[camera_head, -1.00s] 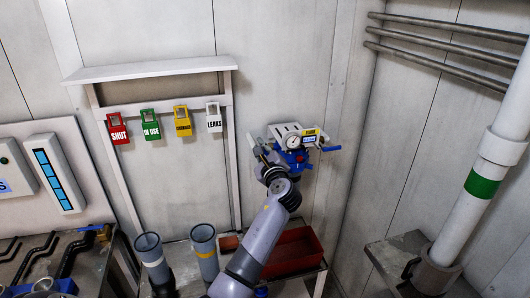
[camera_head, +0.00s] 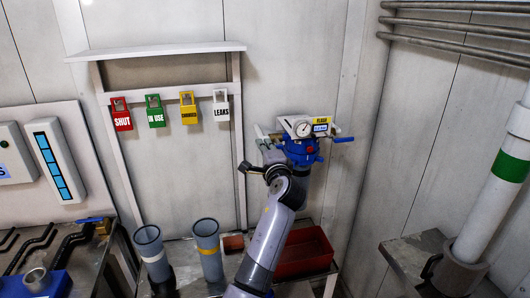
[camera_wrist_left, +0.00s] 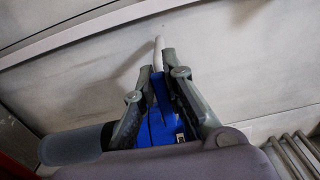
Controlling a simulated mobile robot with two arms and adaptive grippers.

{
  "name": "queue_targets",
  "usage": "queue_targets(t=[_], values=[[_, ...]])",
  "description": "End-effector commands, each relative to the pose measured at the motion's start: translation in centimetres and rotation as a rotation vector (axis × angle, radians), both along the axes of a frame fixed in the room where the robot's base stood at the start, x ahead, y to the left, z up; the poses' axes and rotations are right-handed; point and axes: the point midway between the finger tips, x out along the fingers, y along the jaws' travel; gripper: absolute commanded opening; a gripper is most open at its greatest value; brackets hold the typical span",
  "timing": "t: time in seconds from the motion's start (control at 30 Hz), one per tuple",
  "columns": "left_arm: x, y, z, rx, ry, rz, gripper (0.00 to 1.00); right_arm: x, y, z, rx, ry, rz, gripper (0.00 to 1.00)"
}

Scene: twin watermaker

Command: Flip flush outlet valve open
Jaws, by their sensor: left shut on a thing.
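A white valve block with a round gauge (camera_head: 304,128) and yellow and blue-white labels (camera_head: 321,124) is on the back wall. A round blue body (camera_head: 302,151) sits below the gauge, and a blue handle (camera_head: 344,140) sticks out to the right. In the left wrist view, my left gripper (camera_wrist_left: 163,74) is shut on a blue handle (camera_wrist_left: 159,92) with a pale tip (camera_wrist_left: 159,52) reaching beyond the fingers. My wrist hides part of the valve. My right gripper is not in view.
Two grey tubes (camera_head: 207,250) and a red tray (camera_head: 304,252) are below. A thick white pipe (camera_head: 490,215) stands at the right.

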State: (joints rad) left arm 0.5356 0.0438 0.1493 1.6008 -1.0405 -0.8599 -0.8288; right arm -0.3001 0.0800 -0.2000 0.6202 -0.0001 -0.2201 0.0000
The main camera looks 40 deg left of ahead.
Motion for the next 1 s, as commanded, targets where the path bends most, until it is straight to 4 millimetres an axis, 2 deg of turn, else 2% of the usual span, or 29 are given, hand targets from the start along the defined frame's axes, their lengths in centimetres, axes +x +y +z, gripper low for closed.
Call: queue_targets(t=[0.03,0.2,0.67,0.7,0.8,1.0], values=[[-0.01,-0.01,-0.50,-0.013,-0.007,0.001,0.00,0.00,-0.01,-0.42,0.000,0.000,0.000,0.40],[-0.03,0.01,-0.57,-0.036,-0.034,0.001,0.00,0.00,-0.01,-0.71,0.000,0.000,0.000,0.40],[-0.02,-0.01,-0.63,-0.045,-0.042,0.001,0.00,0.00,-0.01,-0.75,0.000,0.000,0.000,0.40],[-0.02,-0.02,-0.64,-0.045,-0.042,0.001,0.13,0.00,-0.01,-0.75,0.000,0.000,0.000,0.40],[-0.01,-0.02,-0.61,-0.043,-0.042,0.001,0.19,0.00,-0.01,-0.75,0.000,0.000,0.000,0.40],[-0.01,0.00,-0.46,-0.042,-0.043,0.001,0.20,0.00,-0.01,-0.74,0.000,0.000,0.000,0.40]])
